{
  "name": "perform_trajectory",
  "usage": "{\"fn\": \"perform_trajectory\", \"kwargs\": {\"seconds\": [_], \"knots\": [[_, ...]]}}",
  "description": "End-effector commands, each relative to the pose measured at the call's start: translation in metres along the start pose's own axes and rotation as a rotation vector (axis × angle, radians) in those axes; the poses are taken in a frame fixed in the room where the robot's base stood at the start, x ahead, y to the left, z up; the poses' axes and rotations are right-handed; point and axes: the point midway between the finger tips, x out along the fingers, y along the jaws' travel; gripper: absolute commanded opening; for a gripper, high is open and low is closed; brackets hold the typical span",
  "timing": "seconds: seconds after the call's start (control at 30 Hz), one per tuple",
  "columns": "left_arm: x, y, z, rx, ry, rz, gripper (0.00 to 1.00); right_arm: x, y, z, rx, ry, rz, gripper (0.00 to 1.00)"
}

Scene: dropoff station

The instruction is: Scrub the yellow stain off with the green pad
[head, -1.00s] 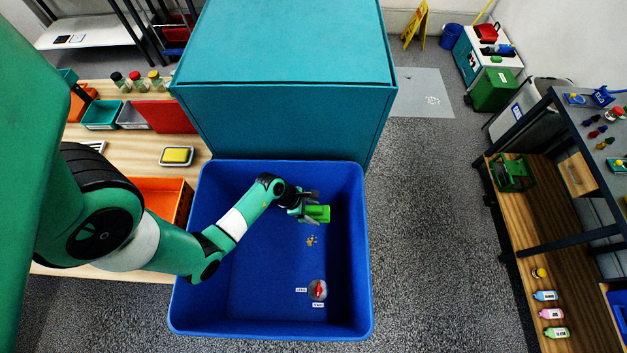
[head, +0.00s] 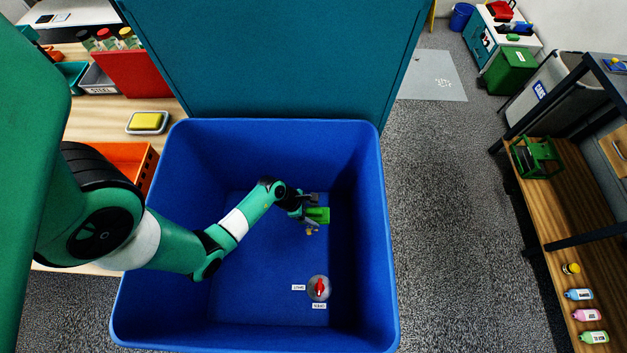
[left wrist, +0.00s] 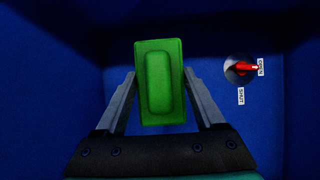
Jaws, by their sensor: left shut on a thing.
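The green pad (head: 319,215) is held in my left gripper (head: 313,211) inside the blue bin (head: 388,250). In the left wrist view the pad (left wrist: 160,82) sits between the two fingers of the left gripper (left wrist: 160,95), which is shut on it. I cannot tell whether the pad touches the floor. The stain does not show in the left wrist view. My right gripper is not in view.
A red valve handle (head: 320,287) on a round plate with two labels is on the bin floor, nearer the front. The bin's walls surround my left arm. A teal cabinet (head: 270,60) stands behind the bin. A yellow sponge (head: 147,120) lies in a dish at left.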

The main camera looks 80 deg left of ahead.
Motion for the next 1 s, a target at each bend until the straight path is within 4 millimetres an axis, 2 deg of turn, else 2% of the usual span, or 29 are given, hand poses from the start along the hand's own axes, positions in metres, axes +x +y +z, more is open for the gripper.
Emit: {"fn": "perform_trajectory", "kwargs": {"seconds": [0.03,0.3,0.5,0.7,1.0], "knots": [[0.021,0.0,-0.012,-0.001,0.0,0.0,0.0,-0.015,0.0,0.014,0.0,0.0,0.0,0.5],[0.081,0.001,-0.046,-0.001,-0.001,0.0,0.0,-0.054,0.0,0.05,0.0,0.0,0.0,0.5],[0.118,0.001,-0.067,-0.001,-0.001,0.001,0.0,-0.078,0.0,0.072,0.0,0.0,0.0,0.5],[0.132,0.002,-0.074,0.001,-0.002,0.001,0.0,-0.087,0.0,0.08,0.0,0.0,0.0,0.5],[0.132,0.002,-0.074,0.001,-0.002,0.001,0.0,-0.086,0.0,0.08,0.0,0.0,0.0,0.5]]}}
